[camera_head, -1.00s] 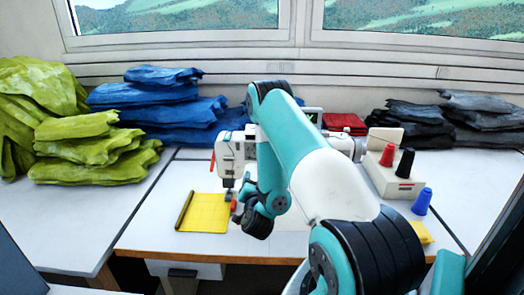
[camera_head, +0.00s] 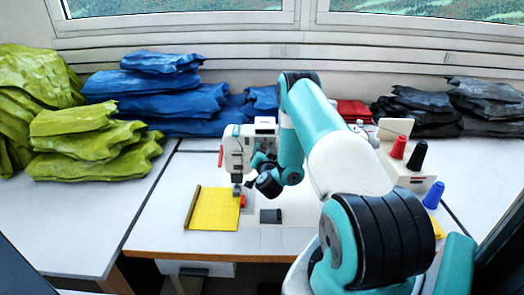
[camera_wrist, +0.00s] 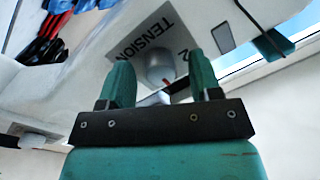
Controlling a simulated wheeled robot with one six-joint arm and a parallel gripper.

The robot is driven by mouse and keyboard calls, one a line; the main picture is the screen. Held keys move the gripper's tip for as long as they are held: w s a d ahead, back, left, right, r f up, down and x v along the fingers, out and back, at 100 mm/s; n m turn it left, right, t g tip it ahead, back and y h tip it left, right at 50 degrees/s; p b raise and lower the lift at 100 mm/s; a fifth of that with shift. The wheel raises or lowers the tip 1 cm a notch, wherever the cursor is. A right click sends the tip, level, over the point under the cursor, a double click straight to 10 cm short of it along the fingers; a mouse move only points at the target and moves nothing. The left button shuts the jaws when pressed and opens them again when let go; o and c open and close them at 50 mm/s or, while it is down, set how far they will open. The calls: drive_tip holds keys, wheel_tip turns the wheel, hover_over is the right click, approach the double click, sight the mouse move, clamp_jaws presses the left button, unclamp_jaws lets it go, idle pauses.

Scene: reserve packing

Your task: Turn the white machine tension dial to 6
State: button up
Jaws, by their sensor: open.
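The white sewing machine (camera_head: 237,150) stands on the table behind my arm, which covers much of its body. In the wrist view, its white face carries a grey label (camera_wrist: 138,36) reading TENSION, with a 2 visible. My gripper (camera_wrist: 161,78) is open, with one teal finger on each side of the dial in the picture. I cannot tell whether the fingers touch it or how deep they reach. The dial's pointer setting is not readable.
Yellow fabric (camera_head: 214,210) lies in front of the machine. Thread cones stand on a white stand (camera_head: 388,165) at right, with a blue cone (camera_head: 432,195) nearby. Green (camera_head: 90,145), blue (camera_head: 160,95) and black (camera_head: 415,110) fabric piles line the back.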

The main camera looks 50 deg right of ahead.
drive_tip(key=c, duration=0.9)
drive_tip(key=shift+c, duration=0.2)
drive_tip(key=shift+f+m+b, duration=0.15)
drive_tip(key=shift+m+b, duration=0.25)
drive_tip(key=shift+b, duration=0.15)
drive_tip(key=shift+a+m+h+b, duration=0.1)
drive_tip(key=shift+m+h+b, duration=0.4)
drive_tip(key=shift+m+b, duration=4.5)
drive_tip(key=shift+m+p, duration=0.7)
drive_tip(key=shift+m, duration=0.2)
